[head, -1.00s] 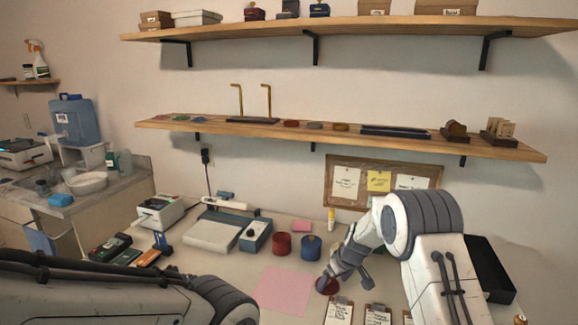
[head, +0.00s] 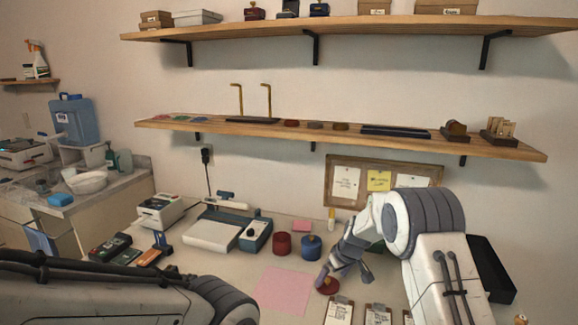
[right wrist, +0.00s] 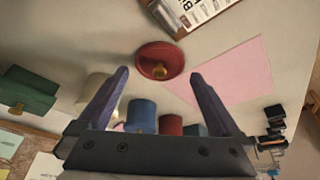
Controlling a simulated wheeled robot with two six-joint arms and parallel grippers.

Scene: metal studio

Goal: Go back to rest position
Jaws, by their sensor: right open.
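My right gripper (right wrist: 158,88) is open and empty. In the right wrist view a round red lid with a brass-coloured knob (right wrist: 159,62) lies on the table beyond the fingertips, apart from them. In the head view my right gripper (head: 340,276) hangs just above and beside this lid (head: 327,286). My left arm (head: 120,297) crosses the lower left of the head view, and its gripper is out of the picture.
A pink sheet (head: 283,291) lies left of the lid. A red canister (head: 282,244) and a blue canister (head: 311,246) stand behind. Clipboards (head: 339,312) lie in front. A black tray (head: 490,270) is at the right, a wall shelf (head: 350,135) above.

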